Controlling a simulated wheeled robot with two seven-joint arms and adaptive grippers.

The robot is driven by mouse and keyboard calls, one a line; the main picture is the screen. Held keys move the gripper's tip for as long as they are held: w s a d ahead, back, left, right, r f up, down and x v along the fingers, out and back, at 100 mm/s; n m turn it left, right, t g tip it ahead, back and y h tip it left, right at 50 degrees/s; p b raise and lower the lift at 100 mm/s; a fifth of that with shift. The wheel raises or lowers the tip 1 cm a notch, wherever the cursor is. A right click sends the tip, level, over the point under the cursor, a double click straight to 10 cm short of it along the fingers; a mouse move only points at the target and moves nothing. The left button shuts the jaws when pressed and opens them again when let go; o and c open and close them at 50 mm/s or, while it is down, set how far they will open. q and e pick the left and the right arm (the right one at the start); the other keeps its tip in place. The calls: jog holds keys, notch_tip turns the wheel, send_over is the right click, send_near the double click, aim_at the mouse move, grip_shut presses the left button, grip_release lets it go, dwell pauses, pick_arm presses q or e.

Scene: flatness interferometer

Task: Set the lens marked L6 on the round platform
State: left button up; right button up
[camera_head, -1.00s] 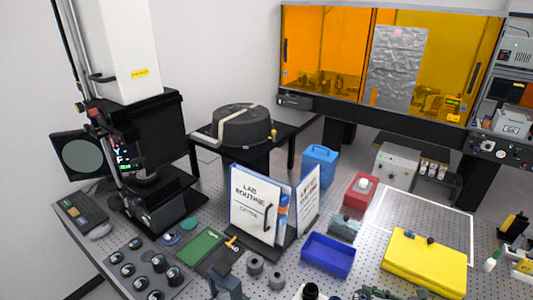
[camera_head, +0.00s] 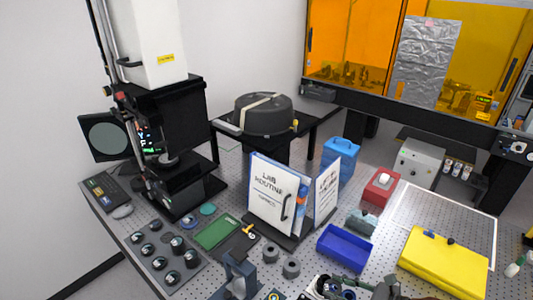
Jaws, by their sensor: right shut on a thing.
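The round platform (camera_head: 168,160) is a small dark disc on the tall black instrument at the left, and nothing shows on it. Several dark-rimmed lenses (camera_head: 160,263) sit in a grey tray (camera_head: 196,280) at the lower left; their marks are too small to read. My right gripper (camera_head: 325,288) is at the bottom edge, right of the middle, partly cut off. It is shut on a small dark round piece that looks like a lens, mostly hidden, with no mark readable. It is far from the platform. My left gripper is not in view.
A white binder (camera_head: 272,198) stands in a holder mid-table, between my right gripper and the instrument. Near it are a blue bin (camera_head: 345,249), a grey bracket (camera_head: 238,272), two grey rings (camera_head: 271,253) and a green board (camera_head: 216,232). A yellow case (camera_head: 443,262) lies at the right.

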dwell(0.6)
jog(key=s+d+m+t+h, duration=0.2)
jog(key=d+m, duration=0.1)
jog(key=d, duration=1.3)
jog(key=shift+f+t, duration=0.3)
jog(key=shift+f, duration=0.1)
jog(key=shift+d, duration=0.1)
